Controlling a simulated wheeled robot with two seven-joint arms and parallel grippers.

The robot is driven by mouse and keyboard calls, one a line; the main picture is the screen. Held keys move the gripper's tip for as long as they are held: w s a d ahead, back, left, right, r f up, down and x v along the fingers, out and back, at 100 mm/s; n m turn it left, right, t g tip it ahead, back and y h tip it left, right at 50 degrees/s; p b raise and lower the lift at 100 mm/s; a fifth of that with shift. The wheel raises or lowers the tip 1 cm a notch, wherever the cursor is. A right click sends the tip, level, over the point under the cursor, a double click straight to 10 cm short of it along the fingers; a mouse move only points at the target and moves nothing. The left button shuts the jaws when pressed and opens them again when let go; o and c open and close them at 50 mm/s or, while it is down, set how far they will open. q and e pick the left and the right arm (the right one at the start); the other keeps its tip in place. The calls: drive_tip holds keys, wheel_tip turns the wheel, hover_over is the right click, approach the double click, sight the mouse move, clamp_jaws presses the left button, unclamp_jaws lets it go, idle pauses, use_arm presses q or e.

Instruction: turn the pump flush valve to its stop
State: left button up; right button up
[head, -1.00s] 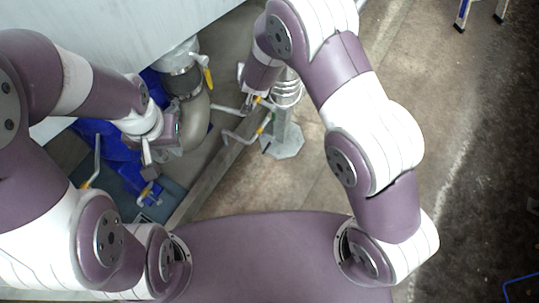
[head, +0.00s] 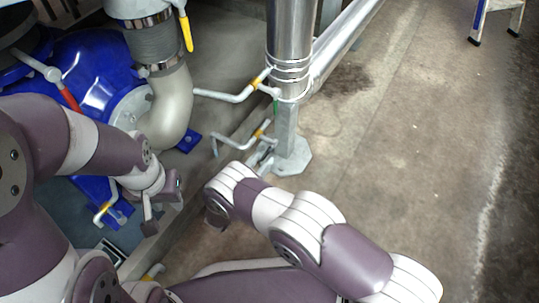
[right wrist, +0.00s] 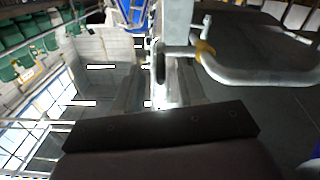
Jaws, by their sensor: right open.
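A blue pump (head: 95,75) stands at the left in the head view. A valve lever with a red end (head: 68,97) sits beside it, and a yellow lever (head: 185,32) hangs on the pipe above the pump's grey elbow. I cannot tell which is the flush valve. My left gripper (head: 160,208) is in front of the pump, apart from both levers; its jaw state is unclear. My right gripper is hidden in the head view behind its arm. In the right wrist view its dark part (right wrist: 160,127) crosses the bottom, open, with nothing seen held.
A steel column (head: 290,45) on a foot plate (head: 290,158) stands mid-view. Bent grey pipes with yellow bands (head: 230,97) (head: 240,138) stick out from it; one shows close in the right wrist view (right wrist: 255,72).

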sight(270, 148)
drive_tip(key=b+x, duration=0.1)
drive_tip(key=x, duration=0.3)
drive_tip(key=shift+w+d+f+b, duration=0.1)
drive_tip(key=shift+w+d+b, duration=0.1)
drive_tip(key=shift+w+b, duration=0.15)
drive_tip(key=shift+w+d, duration=0.2)
drive_tip(key=shift+w, duration=0.05)
